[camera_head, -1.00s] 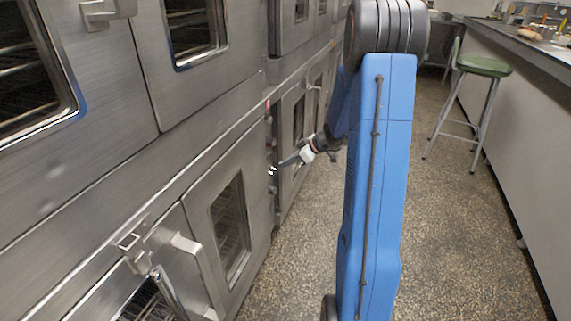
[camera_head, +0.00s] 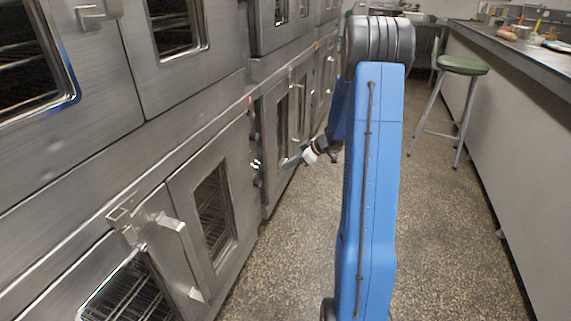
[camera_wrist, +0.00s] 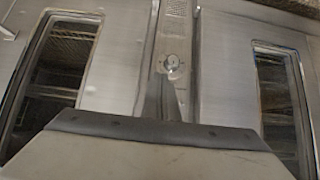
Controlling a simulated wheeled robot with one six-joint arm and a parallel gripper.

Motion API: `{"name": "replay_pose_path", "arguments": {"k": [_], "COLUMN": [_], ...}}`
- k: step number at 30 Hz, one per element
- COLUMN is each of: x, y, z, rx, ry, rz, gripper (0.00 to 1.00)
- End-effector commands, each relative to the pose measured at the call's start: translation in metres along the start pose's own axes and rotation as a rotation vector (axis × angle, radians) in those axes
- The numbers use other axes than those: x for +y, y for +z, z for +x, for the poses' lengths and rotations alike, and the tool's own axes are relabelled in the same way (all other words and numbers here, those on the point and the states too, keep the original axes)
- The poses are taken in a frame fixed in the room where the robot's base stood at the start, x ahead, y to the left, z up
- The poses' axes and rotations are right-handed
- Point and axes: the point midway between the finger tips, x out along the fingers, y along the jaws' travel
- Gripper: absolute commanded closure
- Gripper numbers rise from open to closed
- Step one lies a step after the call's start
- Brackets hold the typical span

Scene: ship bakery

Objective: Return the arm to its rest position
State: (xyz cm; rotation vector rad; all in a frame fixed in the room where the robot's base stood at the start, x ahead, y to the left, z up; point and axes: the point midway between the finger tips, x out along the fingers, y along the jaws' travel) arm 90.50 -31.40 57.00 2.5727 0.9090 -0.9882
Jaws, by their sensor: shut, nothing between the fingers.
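My gripper (camera_head: 289,163) is at the end of my blue arm, left of the arm's large upright link, close to the front of the lower ovens. Its fingers are closed together with nothing between them. In the wrist view the dark fingers (camera_wrist: 161,100) form one narrow wedge pointing at a metal strip with a round knob (camera_wrist: 172,62) between two oven windows. I cannot tell whether the tips touch the oven front. The arm is folded, its elbow high and the gripper low. The large link hides part of the floor and aisle.
Steel ovens (camera_head: 150,150) line the left side, with handles sticking out. A lower oven at the bottom left shows a wire rack (camera_head: 130,292). A green stool (camera_head: 463,65) and a long counter (camera_head: 500,120) stand on the right. The speckled floor (camera_head: 440,240) between is clear.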

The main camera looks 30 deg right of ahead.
Motion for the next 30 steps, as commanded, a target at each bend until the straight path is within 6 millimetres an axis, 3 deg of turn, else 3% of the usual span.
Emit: {"name": "replay_pose_path", "arguments": {"k": [8, 11, 14, 21, 30], "x": [-0.002, -0.011, -0.033, -0.110, -0.204], "y": [-0.002, -0.011, -0.028, -0.075, -0.107], "z": [-0.001, -0.004, -0.010, -0.036, -0.073], "rx": [-0.001, -0.008, -0.025, -0.103, -0.220], "ry": [-0.001, -0.011, -0.032, -0.089, -0.109], "rz": [0.000, 0.005, 0.020, 0.081, 0.162], "gripper": [1.00, 1.00, 1.00, 1.00, 1.00]}}
